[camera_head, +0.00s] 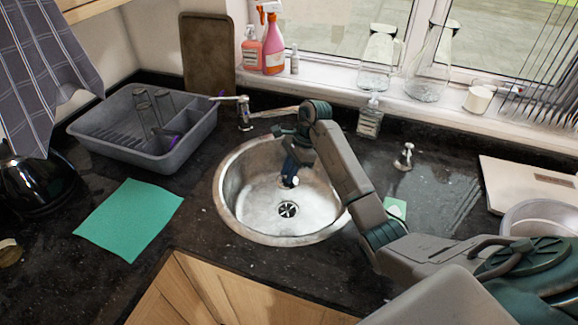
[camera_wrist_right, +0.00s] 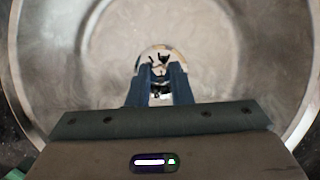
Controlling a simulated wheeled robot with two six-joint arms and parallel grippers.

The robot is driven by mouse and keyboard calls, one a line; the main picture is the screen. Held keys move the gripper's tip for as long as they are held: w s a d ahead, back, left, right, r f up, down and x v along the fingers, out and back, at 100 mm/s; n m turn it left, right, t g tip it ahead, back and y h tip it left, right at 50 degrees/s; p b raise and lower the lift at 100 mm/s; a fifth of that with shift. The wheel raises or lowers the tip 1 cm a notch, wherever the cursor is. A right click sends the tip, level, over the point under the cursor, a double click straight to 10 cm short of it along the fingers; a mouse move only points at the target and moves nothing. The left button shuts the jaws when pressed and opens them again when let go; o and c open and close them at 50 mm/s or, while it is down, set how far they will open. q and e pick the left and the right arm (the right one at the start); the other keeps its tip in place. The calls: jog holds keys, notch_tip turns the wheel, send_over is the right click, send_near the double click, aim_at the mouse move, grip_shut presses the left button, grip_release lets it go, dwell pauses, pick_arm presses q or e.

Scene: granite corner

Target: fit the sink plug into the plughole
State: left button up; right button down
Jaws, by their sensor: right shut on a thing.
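The round steel sink (camera_head: 240,207) is set in the dark worktop. The plughole (camera_head: 287,209), a pale ring with dark slots, is uncovered in the basin floor. My right gripper (camera_head: 291,178) points down inside the sink, above and behind the plughole. It is shut on the sink plug (camera_head: 295,181), which shows only as a small pale and dark piece at the fingertips. In the right wrist view the gripper's two blue fingers (camera_wrist_right: 161,82) stand before a round shiny patch with dark marks. I cannot tell there which part is plug and which is plughole. My left gripper is out of view.
A tap (camera_head: 243,112) stands behind the sink, near my right wrist. A grey dish rack (camera_head: 105,147) and a green cloth (camera_head: 130,217) lie to the left. A soap dispenser (camera_head: 369,121) and a small chrome fitting (camera_head: 403,157) stand to the right.

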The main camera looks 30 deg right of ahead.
jog(key=shift+f, duration=0.45)
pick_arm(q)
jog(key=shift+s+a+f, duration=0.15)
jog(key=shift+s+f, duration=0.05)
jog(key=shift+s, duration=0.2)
pick_arm(e)
jog(key=c, duration=1.2)
grip_release()
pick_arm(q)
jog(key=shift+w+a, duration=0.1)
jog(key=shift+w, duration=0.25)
pick_arm(e)
notch_tip(320, 180, up, 7)
jog(key=shift+r+p, duration=0.1)
jog(key=shift+p, duration=1.1)
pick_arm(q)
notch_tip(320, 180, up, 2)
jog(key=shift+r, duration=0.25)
